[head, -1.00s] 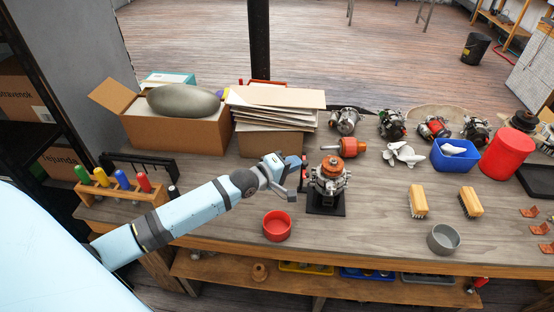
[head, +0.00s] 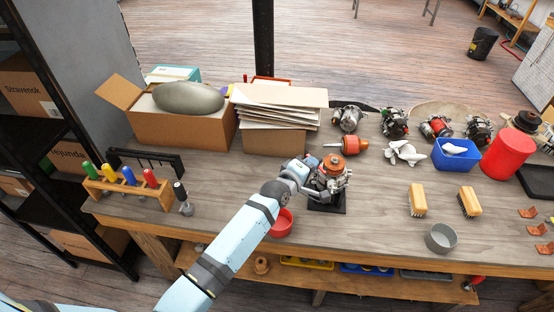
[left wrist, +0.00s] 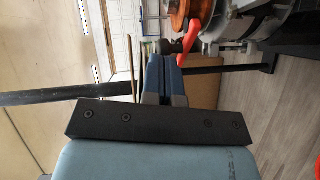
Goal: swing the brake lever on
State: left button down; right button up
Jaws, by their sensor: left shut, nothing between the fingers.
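The brake lever (left wrist: 190,36) is a red arm beside the alternator in the left wrist view. Its lower end lies at or very near my fingertips; I cannot tell whether they touch. In the head view I cannot make the lever out beside my gripper. The alternator (head: 330,178), grey metal with an orange-copper top, stands upright on a black stand (head: 327,208). My left gripper (head: 313,184) is at the alternator's left side, its fingers shut and empty; they also show shut in the left wrist view (left wrist: 165,68). My right gripper is out of view.
A red bowl (head: 281,224) sits close to my left forearm. An orange-and-grey tool (head: 347,146) lies behind the alternator. Two brushes (head: 417,200) and a grey bowl (head: 441,238) stand to the right. A screwdriver rack (head: 130,190) is at left. Bench between rack and arm is mostly clear.

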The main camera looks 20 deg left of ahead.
pick_arm(q)
jog(key=shift+w+d, duration=0.2)
jog(key=shift+d, duration=0.35)
jog(key=shift+w+d, duration=0.35)
jog(key=shift+d, duration=0.35)
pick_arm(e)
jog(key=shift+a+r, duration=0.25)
pick_arm(q)
jog(key=p+v, duration=0.6)
jog(key=v, duration=0.8)
jog(key=shift+p, duration=0.3)
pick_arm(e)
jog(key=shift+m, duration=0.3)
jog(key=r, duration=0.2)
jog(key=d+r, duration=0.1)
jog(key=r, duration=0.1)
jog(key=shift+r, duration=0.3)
